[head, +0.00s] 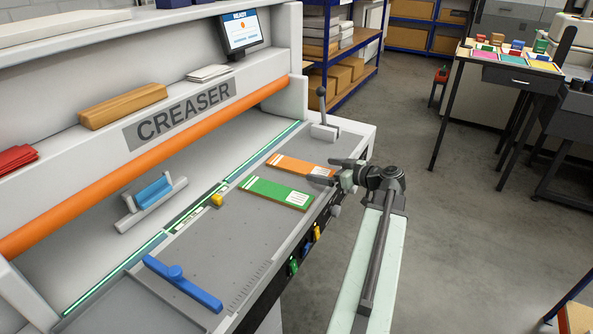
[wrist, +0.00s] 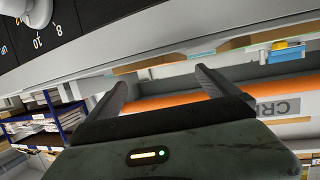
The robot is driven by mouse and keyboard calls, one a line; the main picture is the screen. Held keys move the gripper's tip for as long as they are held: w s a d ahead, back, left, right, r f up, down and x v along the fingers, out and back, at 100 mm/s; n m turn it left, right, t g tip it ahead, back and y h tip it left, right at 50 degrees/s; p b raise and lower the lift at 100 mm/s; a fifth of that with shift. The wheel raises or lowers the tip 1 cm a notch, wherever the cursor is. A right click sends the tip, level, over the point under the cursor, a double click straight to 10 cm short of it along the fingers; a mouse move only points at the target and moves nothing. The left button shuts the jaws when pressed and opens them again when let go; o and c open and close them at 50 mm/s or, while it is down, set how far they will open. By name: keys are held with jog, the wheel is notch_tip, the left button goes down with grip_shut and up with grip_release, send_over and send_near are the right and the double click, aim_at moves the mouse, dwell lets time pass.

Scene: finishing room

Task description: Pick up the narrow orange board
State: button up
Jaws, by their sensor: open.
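The narrow orange board (head: 293,166) lies flat on the creaser's grey table in the head view, with a white label near its right end. My gripper (head: 328,171) is open at that right end, its dark fingers partly covering the end and label. I cannot tell its height above the board. In the wrist view, the fingers of my gripper (wrist: 160,82) are apart, with no board clearly held between them. A thin tan-orange strip (wrist: 150,63) shows beyond them; I cannot tell whether it is the board.
A green board (head: 270,192) lies just in front of the orange one. A grey lever (head: 323,122) stands behind it. A blue bar (head: 183,284) and yellow block (head: 217,199) are farther left. The orange roller (head: 150,165) runs above the table.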

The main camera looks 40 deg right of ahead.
aim_at(302, 166)
jog(key=x, duration=0.2)
jog(key=b+x, duration=0.1)
jog(key=x, duration=0.2)
jog(key=b+x, duration=0.1)
jog(key=x, duration=0.2)
jog(key=shift+a, duration=0.35)
jog(key=shift+s+r, duration=0.1)
jog(key=c, duration=1.5)
